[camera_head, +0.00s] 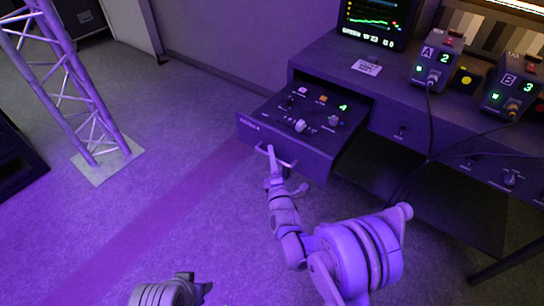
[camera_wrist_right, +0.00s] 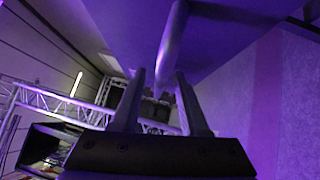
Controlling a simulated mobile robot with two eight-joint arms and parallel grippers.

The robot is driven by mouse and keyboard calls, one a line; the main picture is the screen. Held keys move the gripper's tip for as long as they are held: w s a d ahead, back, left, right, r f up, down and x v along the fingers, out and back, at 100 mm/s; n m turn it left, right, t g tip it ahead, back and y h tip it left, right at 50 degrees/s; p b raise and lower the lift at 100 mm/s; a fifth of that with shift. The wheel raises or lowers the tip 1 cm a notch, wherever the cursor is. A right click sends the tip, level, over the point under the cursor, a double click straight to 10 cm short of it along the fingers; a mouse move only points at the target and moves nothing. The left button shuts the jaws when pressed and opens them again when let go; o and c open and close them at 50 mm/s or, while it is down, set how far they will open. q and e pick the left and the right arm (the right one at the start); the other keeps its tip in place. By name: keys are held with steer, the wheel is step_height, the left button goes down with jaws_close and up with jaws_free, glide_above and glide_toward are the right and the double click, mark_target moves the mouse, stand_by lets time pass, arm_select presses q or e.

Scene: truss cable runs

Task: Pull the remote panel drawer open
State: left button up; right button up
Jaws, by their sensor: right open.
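The remote panel drawer (camera_head: 290,128) stands pulled out from the desk. Its top carries knobs, buttons and a green digit. A bar handle (camera_head: 283,161) runs along its front, low down. My right gripper (camera_head: 272,164) is at the handle's left part. In the right wrist view the handle bar (camera_wrist_right: 173,45) passes between the two open fingers of the gripper (camera_wrist_right: 160,82); I cannot tell whether they touch it. My left gripper (camera_head: 199,287) shows only partly at the bottom edge, away from the drawer, and its jaw gap is not clear.
The desk (camera_head: 400,98) holds a monitor (camera_head: 375,20) and two cable boxes, A (camera_head: 437,60) and B (camera_head: 512,85), with cables hanging in front. A lattice truss (camera_head: 75,75) stands at the left on a base plate (camera_head: 108,160). The carpet left of the drawer is clear.

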arm_select(q)
steer(key=shift+r+p, duration=0.3)
steer(key=shift+r, duration=0.05)
arm_select(e)
steer(key=v, duration=1)
steer(key=shift+s, duration=0.4)
arm_select(q)
steer(key=shift+d, duration=0.1)
arm_select(e)
steer(key=shift+d, duration=0.1)
